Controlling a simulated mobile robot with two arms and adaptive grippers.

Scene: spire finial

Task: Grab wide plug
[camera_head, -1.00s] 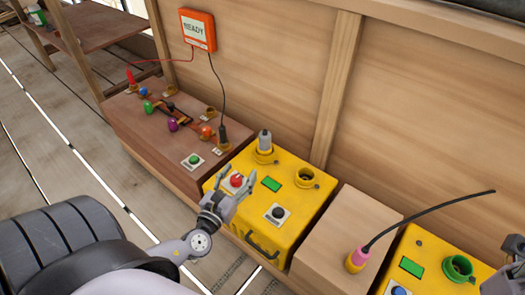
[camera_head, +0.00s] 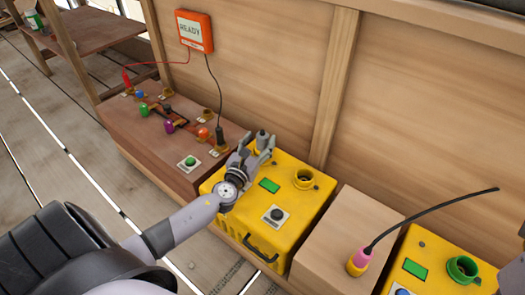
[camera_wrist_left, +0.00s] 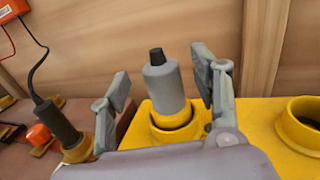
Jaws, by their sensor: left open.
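A thick grey plug (camera_head: 262,141) with a black tip stands upright in a yellow socket on the yellow box (camera_head: 290,232); I take it to be the wide plug. It also shows in the left wrist view (camera_wrist_left: 164,88). My left gripper (camera_head: 257,150) is open over the box's back left corner. In the left wrist view its fingers (camera_wrist_left: 163,85) stand apart on either side of the plug, with gaps to it. The gripper hides part of the plug and socket in the head view. Only a grey piece of my right arm (camera_head: 512,276) shows at the right edge.
The yellow box has an empty round socket (camera_head: 303,179) and a black button (camera_head: 276,214). A brown box (camera_head: 165,150) with coloured knobs and cables stands left. A wooden wall rises behind.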

